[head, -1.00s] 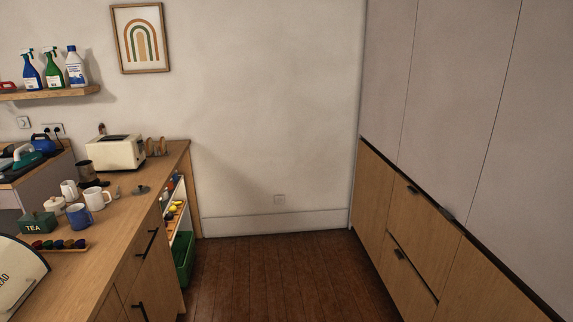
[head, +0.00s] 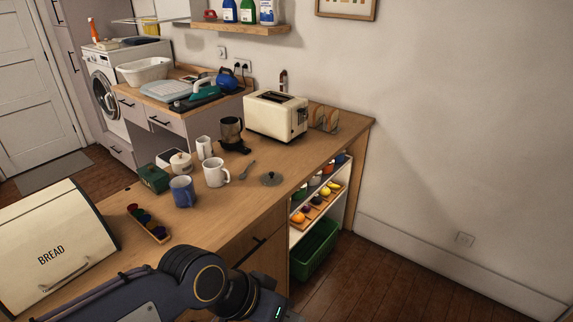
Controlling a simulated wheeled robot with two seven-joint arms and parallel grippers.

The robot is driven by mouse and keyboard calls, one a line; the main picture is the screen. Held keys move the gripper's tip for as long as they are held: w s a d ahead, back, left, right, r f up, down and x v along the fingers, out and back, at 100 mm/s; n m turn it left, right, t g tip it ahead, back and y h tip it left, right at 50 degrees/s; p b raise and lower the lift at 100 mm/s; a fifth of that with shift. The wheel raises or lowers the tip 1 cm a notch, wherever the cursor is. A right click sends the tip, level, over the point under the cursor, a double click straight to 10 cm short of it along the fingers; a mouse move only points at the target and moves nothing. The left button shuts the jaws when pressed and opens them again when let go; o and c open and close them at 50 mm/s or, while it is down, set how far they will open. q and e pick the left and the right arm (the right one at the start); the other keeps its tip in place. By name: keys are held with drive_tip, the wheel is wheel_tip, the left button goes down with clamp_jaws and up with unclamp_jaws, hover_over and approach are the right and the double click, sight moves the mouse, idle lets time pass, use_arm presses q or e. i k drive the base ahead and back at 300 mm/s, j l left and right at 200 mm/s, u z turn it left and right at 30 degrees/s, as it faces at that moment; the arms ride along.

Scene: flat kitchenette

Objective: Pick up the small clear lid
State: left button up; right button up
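A small round lid (head: 271,178) with a knob lies flat on the wooden counter (head: 225,222), right of the white mug (head: 216,172) and near the counter's front edge. It looks grey; I cannot tell whether it is clear. A spoon lies just left of it. My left arm reaches in from the bottom left, in front of the counter, with its end cut off by the bottom edge of the picture. Neither gripper's fingers are in view.
A blue mug (head: 182,191), a green tea box (head: 153,179), a coffee pod tray (head: 148,224) and a bread bin (head: 55,245) stand to the left. A toaster (head: 276,116) and toast rack (head: 325,119) are behind. Open shelves with a green crate (head: 315,248) are below right.

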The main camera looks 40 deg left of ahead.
sight(270, 178)
drive_tip(key=i+u, duration=0.3)
drive_tip(key=i+l+u, duration=0.2)
drive_tip(key=i+u, duration=0.15)
drive_tip(key=i+l+u, duration=0.3)
drive_tip(key=i, duration=0.15)
drive_tip(key=i+u, duration=0.15)
drive_tip(key=u, duration=0.25)
drive_tip(key=i+l+u, duration=0.1)
drive_tip(key=u, duration=0.35)
drive_tip(key=i+l+u, duration=0.2)
drive_tip(key=u, duration=0.2)
drive_tip(key=i+l+u, duration=0.1)
drive_tip(key=u, duration=0.35)
drive_tip(key=i+l+u, duration=0.1)
drive_tip(key=l+u, duration=0.15)
drive_tip(key=u, duration=0.15)
drive_tip(key=l+u, duration=0.25)
drive_tip(key=u, duration=0.15)
drive_tip(key=i+l+u, duration=0.1)
drive_tip(key=l+u, duration=0.2)
drive_tip(key=i+l+u, duration=0.1)
drive_tip(key=l+u, duration=0.15)
